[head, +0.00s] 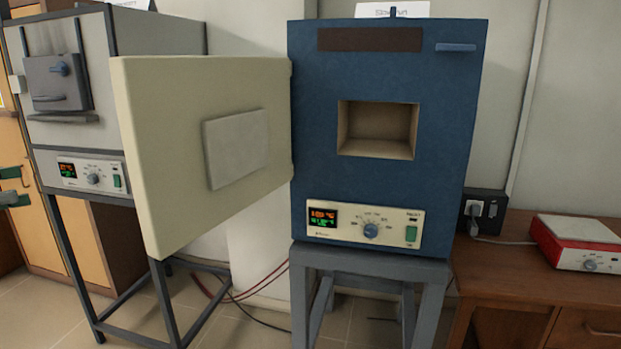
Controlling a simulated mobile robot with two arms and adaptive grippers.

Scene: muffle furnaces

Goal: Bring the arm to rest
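The blue muffle furnace (385,190) stands on a grey metal stand. Its cream door (180,150) is swung wide open to the left, with a pale insulating block on its inner face. The small chamber (378,130) looks empty. The control panel (364,228) has a lit red and green display, a blue knob and a green switch. My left gripper (22,187) shows only partly at the far left edge, its two dark fingers apart with nothing visible between them. It is well clear of the blue furnace and its door. My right gripper is out of view.
A grey furnace (70,90) with its small door shut stands at the left on a dark frame, partly hidden by the open door. A wooden desk (510,255) at the right carries a red and white hotplate (580,243). A wall socket box (482,210) and cables sit behind.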

